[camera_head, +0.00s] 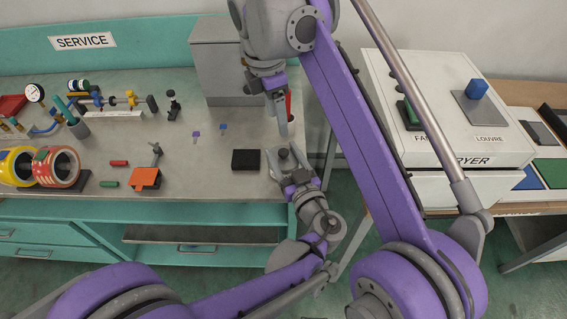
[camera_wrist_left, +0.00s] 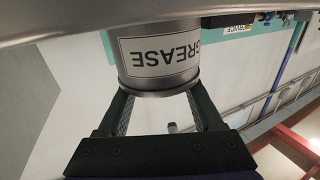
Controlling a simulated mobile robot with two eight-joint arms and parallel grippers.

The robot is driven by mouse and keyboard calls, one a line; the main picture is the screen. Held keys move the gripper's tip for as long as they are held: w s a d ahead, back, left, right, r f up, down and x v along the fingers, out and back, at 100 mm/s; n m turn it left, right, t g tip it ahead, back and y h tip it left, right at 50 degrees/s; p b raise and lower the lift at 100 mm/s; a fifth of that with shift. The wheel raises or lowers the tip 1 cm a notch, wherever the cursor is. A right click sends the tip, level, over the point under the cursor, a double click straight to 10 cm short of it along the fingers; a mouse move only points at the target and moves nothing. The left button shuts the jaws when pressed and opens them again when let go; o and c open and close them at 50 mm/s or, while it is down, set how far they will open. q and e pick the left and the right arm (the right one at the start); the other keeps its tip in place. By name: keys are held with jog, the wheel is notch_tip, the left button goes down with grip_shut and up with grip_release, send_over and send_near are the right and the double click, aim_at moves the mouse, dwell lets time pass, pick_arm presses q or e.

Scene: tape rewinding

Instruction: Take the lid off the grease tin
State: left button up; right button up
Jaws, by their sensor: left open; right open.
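The grease tin (camera_wrist_left: 158,58) is a grey metal cylinder with a white GREASE label, upside down in the left wrist view. In the head view the tin (camera_head: 291,165) stands near the right front of the bench, with a dark knob on top. My left gripper (camera_head: 293,184) is open at the tin's near side. In the left wrist view its fingers (camera_wrist_left: 160,104) are apart on either side of the tin's rimmed end; contact is unclear. My right gripper (camera_head: 282,120) is open and points down, above and behind the tin.
A black block (camera_head: 246,160) lies just left of the tin. A grey box (camera_head: 222,60) stands behind. An orange block (camera_head: 145,178) and tape rolls (camera_head: 57,167) are farther left. A white dryer (camera_head: 445,110) stands to the right, past a gap.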

pick_arm(q)
grip_shut()
dwell(0.4)
dwell(1.0)
grip_release()
